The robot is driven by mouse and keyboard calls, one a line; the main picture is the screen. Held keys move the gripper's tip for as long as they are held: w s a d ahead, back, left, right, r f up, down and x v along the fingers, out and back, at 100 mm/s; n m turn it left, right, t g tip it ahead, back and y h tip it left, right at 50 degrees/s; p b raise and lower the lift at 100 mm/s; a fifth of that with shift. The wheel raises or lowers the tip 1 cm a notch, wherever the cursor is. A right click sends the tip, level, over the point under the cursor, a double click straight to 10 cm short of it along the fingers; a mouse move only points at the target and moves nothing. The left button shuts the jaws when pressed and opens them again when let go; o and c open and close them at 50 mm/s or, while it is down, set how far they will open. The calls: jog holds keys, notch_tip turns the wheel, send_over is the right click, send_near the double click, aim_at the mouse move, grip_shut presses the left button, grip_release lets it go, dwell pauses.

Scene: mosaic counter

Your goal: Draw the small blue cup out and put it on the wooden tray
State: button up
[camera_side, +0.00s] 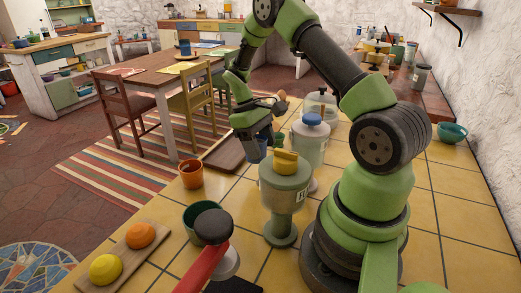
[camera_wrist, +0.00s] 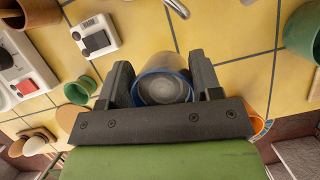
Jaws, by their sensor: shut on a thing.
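The small blue cup (camera_wrist: 162,88) is between the two dark fingers of my gripper (camera_wrist: 160,78), which is shut on it. The wrist view looks toward its round blue rim and pale inside. In the side view the cup (camera_side: 256,152) shows under my gripper (camera_side: 257,140), partly hidden by the fingers. The wooden tray (camera_side: 224,154) is a dark brown board on the counter's far edge, just left of the cup in the side view. I cannot tell the exact height of the cup above the tiles.
A yellow-lidded jar (camera_side: 285,192) and a blue-lidded jar (camera_side: 312,143) stand close to my gripper's right. An orange cup (camera_side: 190,174) and green cup (camera_side: 198,213) stand nearer the camera. A board (camera_side: 128,250) holds an orange and a lemon.

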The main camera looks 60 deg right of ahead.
jog(key=shift+r, duration=0.7)
jog(key=shift+w+d+n, duration=0.1)
jog(key=shift+w+n, duration=0.15)
jog(key=shift+n, duration=0.15)
jog(key=w+d+r+n+t+h, duration=0.25)
jog(key=w+n, duration=0.35)
jog(key=n, duration=0.6)
jog(key=w+d+r+n+t+h, duration=0.1)
jog(key=w+d+n+t, duration=0.3)
jog(key=w+n, duration=0.5)
jog(key=shift+s+d+f+n, duration=0.1)
jog(key=shift+s+f+n, duration=0.3)
jog(key=shift+f, duration=0.9)
jog(key=shift+s+f+n, duration=0.25)
jog(key=shift+s+f, duration=0.15)
jog(key=shift+f, duration=0.95)
jog(key=shift+s+d+f+n, duration=0.1)
jog(key=shift+s+f+n, duration=0.3)
jog(key=shift+f, duration=0.9)
jog(key=shift+f, duration=0.95)
